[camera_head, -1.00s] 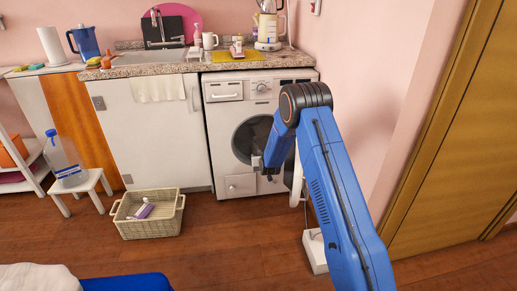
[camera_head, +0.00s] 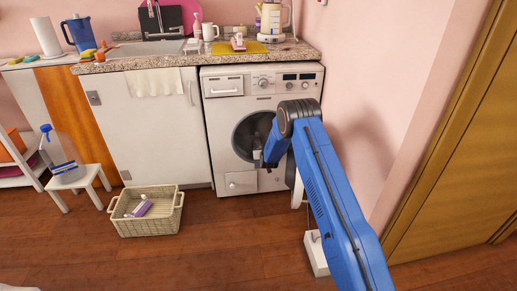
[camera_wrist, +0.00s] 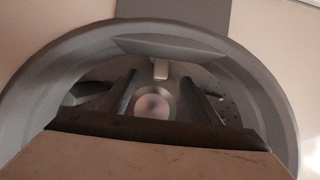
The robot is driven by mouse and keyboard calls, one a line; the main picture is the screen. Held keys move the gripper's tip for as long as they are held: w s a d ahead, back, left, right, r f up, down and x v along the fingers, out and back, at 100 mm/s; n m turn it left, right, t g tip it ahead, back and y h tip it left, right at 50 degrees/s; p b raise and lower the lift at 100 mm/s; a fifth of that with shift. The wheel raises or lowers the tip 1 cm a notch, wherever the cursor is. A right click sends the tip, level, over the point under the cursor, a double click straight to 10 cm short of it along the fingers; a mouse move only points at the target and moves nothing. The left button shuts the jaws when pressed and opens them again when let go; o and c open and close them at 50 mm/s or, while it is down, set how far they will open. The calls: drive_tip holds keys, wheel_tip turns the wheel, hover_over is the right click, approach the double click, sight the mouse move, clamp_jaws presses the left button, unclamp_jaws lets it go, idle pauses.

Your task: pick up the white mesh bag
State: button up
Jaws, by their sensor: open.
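My gripper (camera_head: 258,157) is at the round front opening of the white washing machine (camera_head: 222,110), low at the opening's right side in the head view. In the wrist view my gripper (camera_wrist: 166,98) is open, its two dark fingers pointing into the grey-rimmed opening (camera_wrist: 262,80). Nothing shows clearly between the fingers. A pale round spot (camera_wrist: 152,103) lies deeper inside, between the fingers; I cannot tell what it is. I cannot make out a white mesh bag in either view. The lower part of the opening is hidden in the wrist view.
A wicker basket (camera_head: 150,228) with purple-and-white items stands on the floor left of the machine. A white stool (camera_head: 82,178) holds a bottle. The pink wall and wooden door (camera_head: 450,130) are close on the right. Bare wooden floor lies in front.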

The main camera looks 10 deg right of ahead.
sight(259, 144)
drive_tip(key=shift+x, duration=4.6)
drive_tip(key=shift+c, duration=0.6)
drive_tip(key=c, duration=1.1)
wheel_tip(259, 144, up, 10)
clamp_jaws()
